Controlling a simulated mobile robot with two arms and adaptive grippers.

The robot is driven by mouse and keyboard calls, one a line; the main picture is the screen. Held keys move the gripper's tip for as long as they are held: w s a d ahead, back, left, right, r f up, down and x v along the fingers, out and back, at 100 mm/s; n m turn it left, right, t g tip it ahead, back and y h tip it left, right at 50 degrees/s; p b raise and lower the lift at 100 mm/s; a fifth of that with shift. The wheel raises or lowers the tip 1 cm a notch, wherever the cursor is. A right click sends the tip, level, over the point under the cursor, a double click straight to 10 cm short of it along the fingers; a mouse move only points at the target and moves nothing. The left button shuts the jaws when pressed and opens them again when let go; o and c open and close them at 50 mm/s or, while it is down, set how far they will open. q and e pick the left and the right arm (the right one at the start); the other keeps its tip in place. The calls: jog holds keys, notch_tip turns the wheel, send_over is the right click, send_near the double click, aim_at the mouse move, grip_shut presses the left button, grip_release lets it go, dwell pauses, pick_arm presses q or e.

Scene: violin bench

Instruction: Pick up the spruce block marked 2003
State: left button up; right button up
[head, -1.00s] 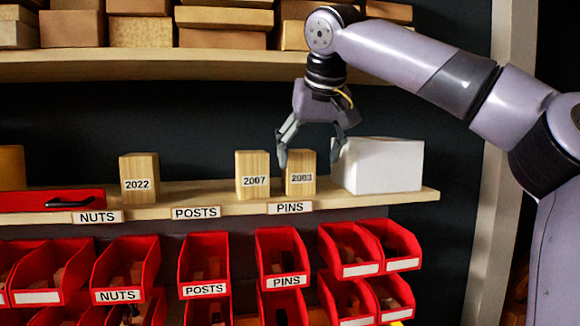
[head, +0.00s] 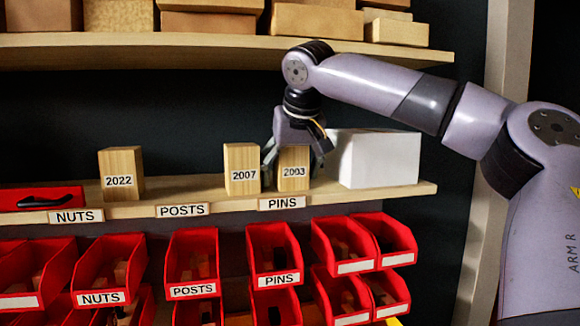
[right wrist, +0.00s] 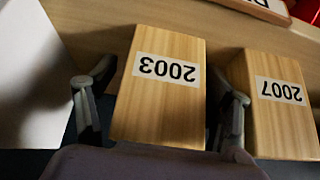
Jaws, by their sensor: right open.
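The spruce block marked 2003 (head: 293,172) stands upright on the shelf above the PINS label. My right gripper (head: 295,165) is open, with its fingers down around the block's left and right sides. In the right wrist view the block marked 2003 (right wrist: 160,85) lies between the two fingers of the gripper (right wrist: 160,105), its label upside down. A small gap shows at the left finger; whether the right finger touches the block I cannot tell. My left gripper is not in view.
The block marked 2007 (head: 242,170) stands close to the left of the gripper, and a white box (head: 380,160) close to its right. The block marked 2022 (head: 121,174) is farther left. An upper shelf (head: 200,50) with boxes is above; red bins (head: 274,250) hang below.

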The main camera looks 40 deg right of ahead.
jog(key=shift+s+a, duration=0.1)
jog(key=shift+s, duration=0.05)
jog(key=shift+c, duration=1.2)
jog(key=c, duration=1.1)
